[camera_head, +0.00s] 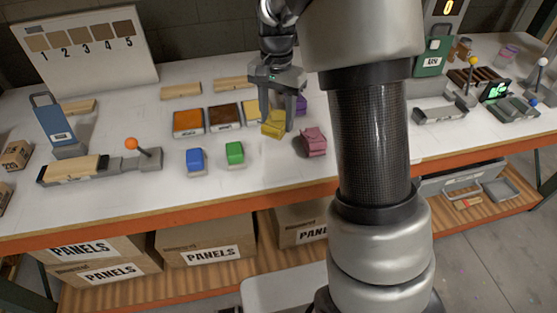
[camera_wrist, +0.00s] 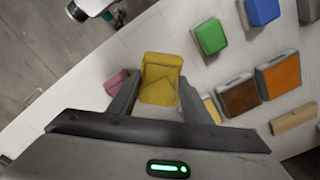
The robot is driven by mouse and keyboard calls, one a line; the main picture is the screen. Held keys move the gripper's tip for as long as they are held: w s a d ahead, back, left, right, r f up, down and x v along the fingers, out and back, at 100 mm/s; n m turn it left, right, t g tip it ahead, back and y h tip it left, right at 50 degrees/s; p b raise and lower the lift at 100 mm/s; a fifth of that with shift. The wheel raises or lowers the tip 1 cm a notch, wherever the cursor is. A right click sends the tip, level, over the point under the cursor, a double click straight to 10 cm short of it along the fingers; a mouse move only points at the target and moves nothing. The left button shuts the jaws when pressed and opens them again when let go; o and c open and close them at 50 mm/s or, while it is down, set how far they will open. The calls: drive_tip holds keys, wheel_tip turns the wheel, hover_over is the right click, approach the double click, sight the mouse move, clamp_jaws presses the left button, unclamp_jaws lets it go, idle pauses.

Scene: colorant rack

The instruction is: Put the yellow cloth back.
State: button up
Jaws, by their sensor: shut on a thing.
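The yellow cloth (camera_head: 273,125) is a folded block near the middle of the white table. My gripper (camera_head: 276,116) points down over it and is shut on it. In the wrist view the yellow cloth (camera_wrist: 161,80) sits between the two fingers of my gripper (camera_wrist: 158,92). I cannot tell whether the cloth touches the table. Part of it is hidden by a finger in the head view.
A pink cloth (camera_head: 314,142) lies just right of my gripper, and a purple one (camera_head: 301,105) behind it. Blue (camera_head: 195,159) and green (camera_head: 235,153) blocks stand front left. Orange (camera_head: 188,122) and brown (camera_head: 223,117) trays lie left.

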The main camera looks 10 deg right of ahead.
sight(277, 154)
drive_tip(key=shift+w+f+m, duration=0.3)
drive_tip(key=shift+f, duration=0.3)
wheel_tip(277, 154, down, 9)
drive_tip(key=shift+b, duration=0.35)
drive_tip(key=shift+f, duration=0.1)
drive_tip(key=o, duration=0.9)
